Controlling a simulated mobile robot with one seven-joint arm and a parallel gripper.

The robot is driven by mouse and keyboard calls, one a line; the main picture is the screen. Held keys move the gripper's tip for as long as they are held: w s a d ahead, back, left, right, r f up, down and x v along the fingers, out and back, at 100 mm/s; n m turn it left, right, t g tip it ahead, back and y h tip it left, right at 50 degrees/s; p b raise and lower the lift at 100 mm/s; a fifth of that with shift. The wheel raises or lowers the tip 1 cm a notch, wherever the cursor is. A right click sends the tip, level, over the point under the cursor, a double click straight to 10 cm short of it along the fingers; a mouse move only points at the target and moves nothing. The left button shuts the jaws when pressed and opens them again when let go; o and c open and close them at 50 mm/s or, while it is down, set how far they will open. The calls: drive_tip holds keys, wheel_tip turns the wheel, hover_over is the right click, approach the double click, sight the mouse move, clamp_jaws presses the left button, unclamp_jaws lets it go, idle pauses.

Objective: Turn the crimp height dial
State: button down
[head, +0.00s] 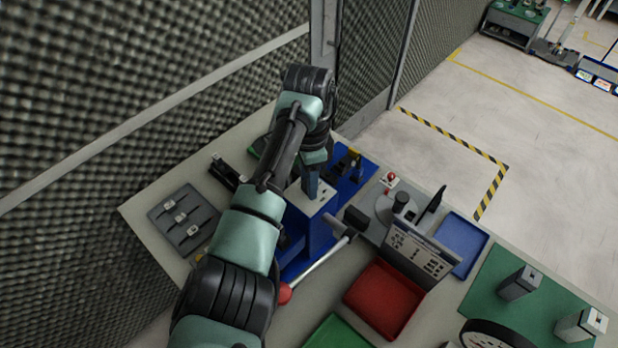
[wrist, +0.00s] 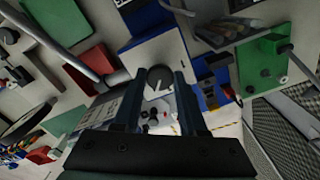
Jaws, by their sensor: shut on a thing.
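The crimp height dial (wrist: 160,77) is a dark round knob with pale marks on its face, seen between my fingertips in the wrist view. My gripper (wrist: 163,82) is shut on it, with one finger on each side. In the head view my gripper (head: 312,187) points down at the pale top plate (head: 309,205) of the blue press (head: 318,236). The dial is hidden there behind my gripper. The wrist view also shows the blue press body (wrist: 148,22) beyond the dial.
A lever with a red ball (head: 285,293) sticks out in front of the press. A red tray (head: 385,300), a display panel (head: 423,252) and a blue tray (head: 462,245) lie to the right. A grey tray with small parts (head: 183,219) is left. Foam walls (head: 130,80) stand close behind.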

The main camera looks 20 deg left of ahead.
drive_tip(key=n+p, duration=0.1)
drive_tip(key=n, duration=0.2)
drive_tip(key=shift+r+n+p, duration=0.15)
drive_tip(key=shift+n+p, duration=0.25)
drive_tip(key=n+p, duration=0.1)
drive_tip(key=n, duration=0.3)
drive_tip(key=shift+n, duration=0.3)
drive_tip(key=n+p, duration=0.1)
drive_tip(key=n, duration=0.3)
drive_tip(key=shift+w, duration=0.1)
drive_tip(key=shift+n+p, duration=0.45)
drive_tip(key=shift+n, duration=1.15)
drive_tip(key=shift+c, duration=2.2)
unclamp_jaws()
